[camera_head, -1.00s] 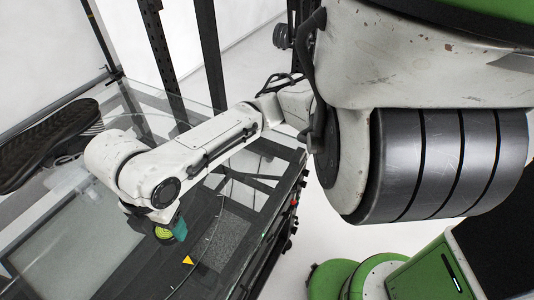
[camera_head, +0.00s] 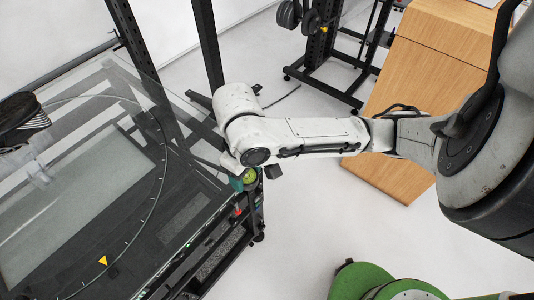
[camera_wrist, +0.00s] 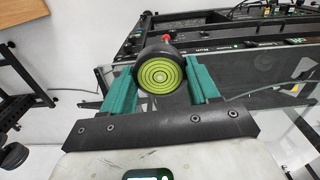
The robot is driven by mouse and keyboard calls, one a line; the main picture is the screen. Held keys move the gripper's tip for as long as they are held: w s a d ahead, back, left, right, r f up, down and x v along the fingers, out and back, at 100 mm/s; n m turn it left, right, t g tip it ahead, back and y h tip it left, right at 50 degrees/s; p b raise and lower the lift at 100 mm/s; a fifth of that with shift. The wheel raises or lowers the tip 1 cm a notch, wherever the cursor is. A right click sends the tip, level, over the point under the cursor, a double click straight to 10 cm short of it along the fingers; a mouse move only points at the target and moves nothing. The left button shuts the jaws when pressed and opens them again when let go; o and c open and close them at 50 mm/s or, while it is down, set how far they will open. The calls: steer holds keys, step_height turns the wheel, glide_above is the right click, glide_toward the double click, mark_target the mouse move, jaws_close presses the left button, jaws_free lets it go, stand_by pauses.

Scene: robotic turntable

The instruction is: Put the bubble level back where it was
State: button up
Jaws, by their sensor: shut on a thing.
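The bubble level (camera_wrist: 159,72) is a round black disc with a yellow-green ringed face. My gripper (camera_wrist: 160,80) is shut on it, with one teal finger on each side, in the wrist view. In the head view my gripper (camera_head: 243,182) hangs below the end of my arm, at the right edge of the glass turntable table. The yellow-green level (camera_head: 251,175) shows small there, partly hidden by the gripper. The glass turntable (camera_head: 145,235) lies to the left, with a curved tick scale and a yellow triangle (camera_head: 103,261).
A dark shoe (camera_head: 22,122) stands on the turntable at far left. A wooden cabinet (camera_head: 425,80) and a black rack (camera_head: 322,45) stand at the back right. A red button (camera_head: 238,212) is on the table's side. Pale floor lies open between table and cabinet.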

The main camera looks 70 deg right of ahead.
steer(key=shift+s+d+f+m, duration=0.1)
steer(key=shift+s+d+m, duration=0.1)
steer(key=shift+d, duration=0.2)
steer(key=shift+s+d+f+m, duration=0.1)
steer(key=shift+d+m, duration=0.1)
steer(key=shift+d, duration=0.2)
steer(key=w+d+f, duration=0.2)
steer(key=w, duration=0.1)
steer(key=w+d+f, duration=0.5)
steer(key=w+f, duration=0.1)
steer(key=shift+d+p, duration=0.35)
steer(key=shift+p, duration=0.05)
steer(key=shift+w+d+f, duration=0.4)
steer(key=shift+w+f, duration=0.15)
steer(key=shift+f, duration=0.2)
steer(key=shift+f+p, duration=0.45)
steer(key=shift+f, duration=1.15)
steer(key=o, duration=1.2)
steer(key=shift+f, duration=0.1)
